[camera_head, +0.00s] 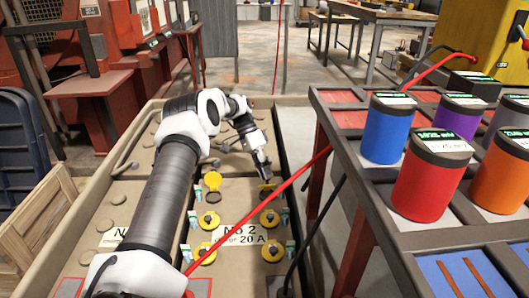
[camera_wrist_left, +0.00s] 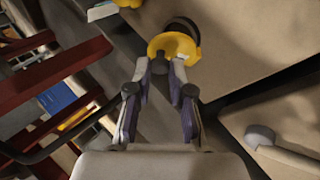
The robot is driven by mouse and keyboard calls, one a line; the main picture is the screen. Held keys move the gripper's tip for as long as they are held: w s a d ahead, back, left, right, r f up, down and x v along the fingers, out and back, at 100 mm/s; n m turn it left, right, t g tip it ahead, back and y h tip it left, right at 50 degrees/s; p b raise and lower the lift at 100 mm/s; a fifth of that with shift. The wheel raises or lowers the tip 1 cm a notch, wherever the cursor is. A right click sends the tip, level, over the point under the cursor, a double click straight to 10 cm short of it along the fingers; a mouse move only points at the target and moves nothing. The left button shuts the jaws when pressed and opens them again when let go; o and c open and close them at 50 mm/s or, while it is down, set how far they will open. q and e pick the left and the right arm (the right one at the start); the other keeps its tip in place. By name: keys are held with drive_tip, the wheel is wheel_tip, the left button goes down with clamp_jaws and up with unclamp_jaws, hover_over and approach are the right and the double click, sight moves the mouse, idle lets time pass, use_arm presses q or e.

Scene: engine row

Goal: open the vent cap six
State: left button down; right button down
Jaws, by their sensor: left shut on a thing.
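My left gripper (camera_head: 265,174) reaches down at the top right of the cap group on the tan panel (camera_head: 235,199). In the left wrist view the fingers (camera_wrist_left: 160,68) are shut on the near part of a yellow vent cap (camera_wrist_left: 172,44). A dark round rim (camera_wrist_left: 184,27) shows just beyond this cap; whether the cap is fully raised I cannot tell. In the head view the fingers mostly hide it. The top left yellow cap (camera_head: 213,181) stands raised beside a dark opening. Several lower yellow caps (camera_head: 270,218) lie flat. Numbers on the caps are unreadable. My right gripper is out of view.
A rack with a blue can (camera_head: 388,130), a red can (camera_head: 431,180) and other cans stands at the right. A red cable (camera_head: 285,186) crosses the panel diagonally, close to the gripper. A dark gap runs along the panel's right edge.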

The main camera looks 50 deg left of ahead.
use_arm(q)
drive_tip(key=shift+w+a+f+g+h+b, duration=0.15)
drive_tip(key=shift+w+a+g+h+b, duration=0.1)
drive_tip(key=shift+g+h+b, duration=0.2)
idle(0.3)
drive_tip(key=c, duration=1)
unclamp_jaws()
wheel_tip(320, 180, up, 10)
drive_tip(key=shift+r, duration=0.1)
